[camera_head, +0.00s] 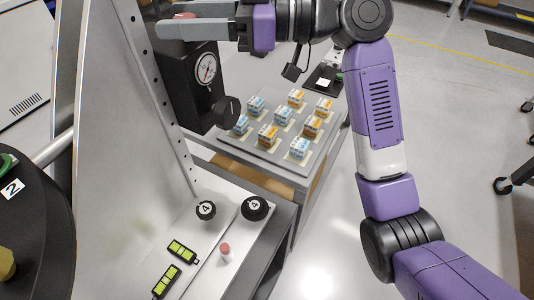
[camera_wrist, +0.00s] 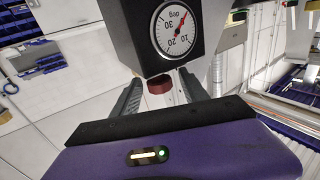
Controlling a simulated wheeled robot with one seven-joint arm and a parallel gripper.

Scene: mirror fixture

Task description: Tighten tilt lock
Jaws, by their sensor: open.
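The black fixture box (camera_head: 188,88) stands against the tall perforated plate and carries a white dial with a red needle (camera_head: 206,69). The dial shows large in the wrist view (camera_wrist: 175,28). A black round knob (camera_head: 228,111) sticks out below the dial. A small red knob (camera_wrist: 160,84) shows under the box in the wrist view, between my open fingers; I cannot tell whether they touch it. A red patch also shows at my gripper (camera_head: 168,19) in the head view, near the top of the box. Which part is the tilt lock is not marked.
Two black knobs marked 4 (camera_head: 206,210) (camera_head: 255,208), a pink-topped peg (camera_head: 226,251) and two green-segmented black pieces (camera_head: 182,251) (camera_head: 167,281) sit on the white base. A grey tray (camera_head: 285,165) of small boxes stands behind. Open floor lies to the right.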

